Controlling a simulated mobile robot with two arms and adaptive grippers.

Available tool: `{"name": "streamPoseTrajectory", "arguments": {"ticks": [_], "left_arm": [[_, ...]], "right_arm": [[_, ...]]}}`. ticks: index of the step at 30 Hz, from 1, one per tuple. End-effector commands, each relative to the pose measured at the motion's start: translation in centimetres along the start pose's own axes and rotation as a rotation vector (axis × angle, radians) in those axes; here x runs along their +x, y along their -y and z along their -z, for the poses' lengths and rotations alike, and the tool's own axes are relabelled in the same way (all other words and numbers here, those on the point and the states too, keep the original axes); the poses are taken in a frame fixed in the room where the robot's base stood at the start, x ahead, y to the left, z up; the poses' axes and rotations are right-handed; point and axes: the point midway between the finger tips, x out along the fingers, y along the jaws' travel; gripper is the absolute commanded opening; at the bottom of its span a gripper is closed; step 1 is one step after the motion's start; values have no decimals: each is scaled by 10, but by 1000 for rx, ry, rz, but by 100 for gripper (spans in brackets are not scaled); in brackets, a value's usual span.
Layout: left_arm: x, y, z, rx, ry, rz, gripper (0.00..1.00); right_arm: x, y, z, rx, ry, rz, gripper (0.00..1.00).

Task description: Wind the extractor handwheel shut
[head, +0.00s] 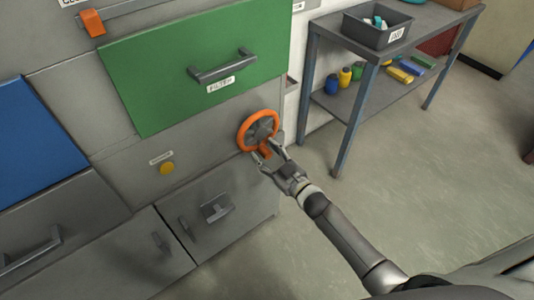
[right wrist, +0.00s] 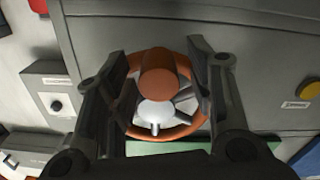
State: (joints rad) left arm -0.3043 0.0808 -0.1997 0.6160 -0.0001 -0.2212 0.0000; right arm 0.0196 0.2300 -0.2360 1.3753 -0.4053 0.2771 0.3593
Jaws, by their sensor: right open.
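The handwheel (head: 260,128) has an orange rim and a grey hub and sits on the grey cabinet face below the green drawer. An orange knob (head: 265,153) stands out from the lower part of its rim. My right gripper (head: 267,149) is at this knob with its fingers apart. In the right wrist view, the knob (right wrist: 158,72) lies between the two open fingers (right wrist: 158,62), with a visible gap on each side. The handwheel (right wrist: 185,128) shows behind it, partly hidden by the fingers. My left gripper is not in view.
The green drawer (head: 180,80) with a grey handle is above the wheel. A yellow button (head: 167,168) is left of it, and a grey door (head: 200,228) is below. A shelf table (head: 430,22) with a grey bin stands to the right. The floor (head: 440,150) there is clear.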

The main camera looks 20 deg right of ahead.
Motion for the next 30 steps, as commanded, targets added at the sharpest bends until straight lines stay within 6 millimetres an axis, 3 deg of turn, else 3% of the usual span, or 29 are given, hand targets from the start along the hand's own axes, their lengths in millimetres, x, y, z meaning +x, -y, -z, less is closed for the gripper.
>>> {"name": "streamPoseTrajectory", "arguments": {"ticks": [5,16,30], "left_arm": [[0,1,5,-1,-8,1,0],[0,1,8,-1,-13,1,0],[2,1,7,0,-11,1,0]], "right_arm": [[0,0,0,0,0,0,47],[0,0,0,1,0,0,0],[0,-4,-2,-60,0,0,0]]}}
